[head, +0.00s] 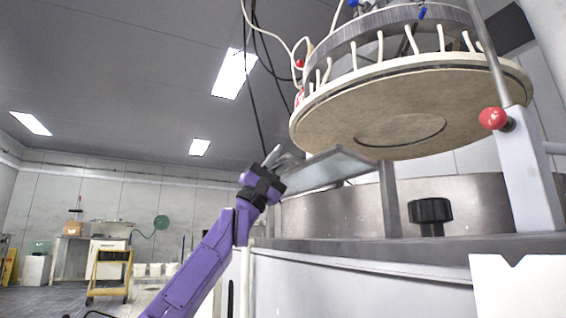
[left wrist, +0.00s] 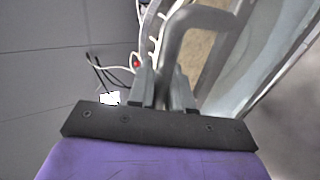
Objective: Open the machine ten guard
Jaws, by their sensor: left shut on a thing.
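The machine's guard (head: 326,169) is a clear, grey-edged panel, tilted, at the left front of the machine above its steel rim. It also shows at the right of the left wrist view (left wrist: 262,62). My left gripper (head: 274,163) is at the panel's left end. In the left wrist view its fingers (left wrist: 164,88) are closed around the bent grey handle (left wrist: 196,22) of the guard. My right gripper is not in view.
The large round upper platen (head: 400,105) hangs above the guard. A post with a red knob (head: 493,118) stands at the right, and a black knob (head: 430,212) sits on the machine's deck. A yellow cart (head: 108,270) and a bench stand far left.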

